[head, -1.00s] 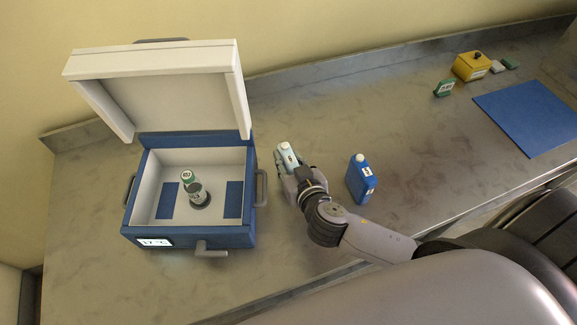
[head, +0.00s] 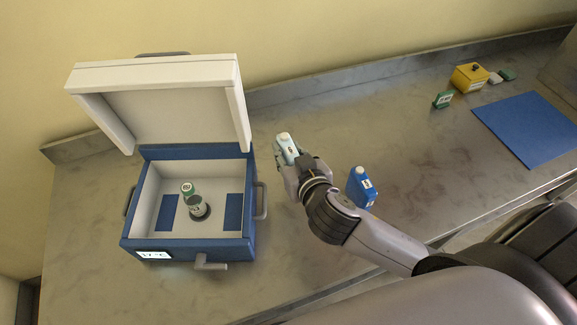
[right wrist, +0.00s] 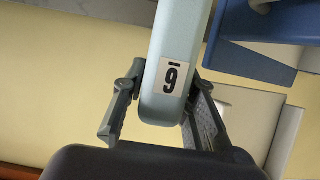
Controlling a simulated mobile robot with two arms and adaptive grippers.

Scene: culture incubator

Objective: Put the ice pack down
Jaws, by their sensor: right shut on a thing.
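A pale blue ice pack (head: 288,147) with a white cap is held in my right gripper (head: 288,165), to the right of the open cool box. In the right wrist view the ice pack (right wrist: 178,50) bears a label that seems to read 6 or 9, with a mark beside it, and the fingers of my right gripper (right wrist: 160,110) are on both sides of it. A darker blue pack (head: 361,187) with a white cap stands on the counter to the right of my right gripper. My left gripper is not in view.
The blue and white cool box (head: 195,240) stands open with its lid (head: 160,75) raised. Inside are a green-labelled vial (head: 190,192) in a dark holder and two blue pads. A blue mat (head: 530,125), a yellow box (head: 469,78) and small green items lie at right.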

